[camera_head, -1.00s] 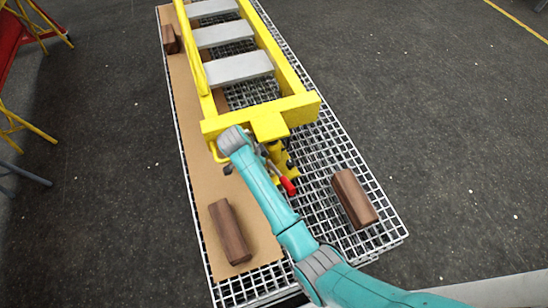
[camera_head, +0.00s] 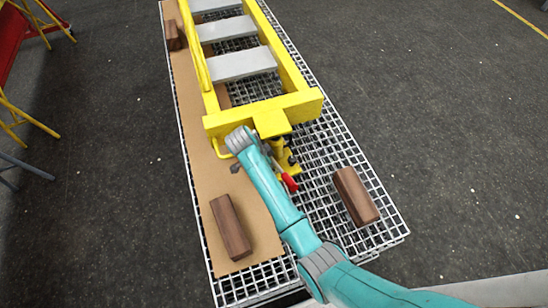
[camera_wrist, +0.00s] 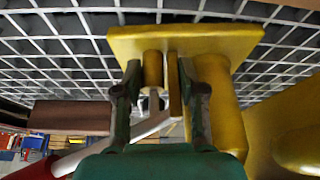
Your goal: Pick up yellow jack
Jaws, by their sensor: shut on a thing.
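The yellow jack (camera_head: 283,155) stands on the grating, under or close against the near end of the yellow boom frame (camera_head: 262,116). Its handle has a red tip (camera_head: 290,183). My gripper (camera_wrist: 160,92) is shut on the jack, with its fingers on either side of a narrow yellow part. The wrist view also shows the jack's flat yellow base plate (camera_wrist: 185,42) and a thicker yellow cylinder beside the right finger. In the head view my arm hides the grip and part of the jack.
Brown blocks lie at the near left (camera_head: 231,227), near right (camera_head: 355,196) and far left (camera_head: 173,36). A brown board (camera_head: 200,150) covers the left of the grating platform (camera_head: 325,165). Yellow and red stands (camera_head: 25,25) are at the far left. Grey floor (camera_head: 450,140) is open at right.

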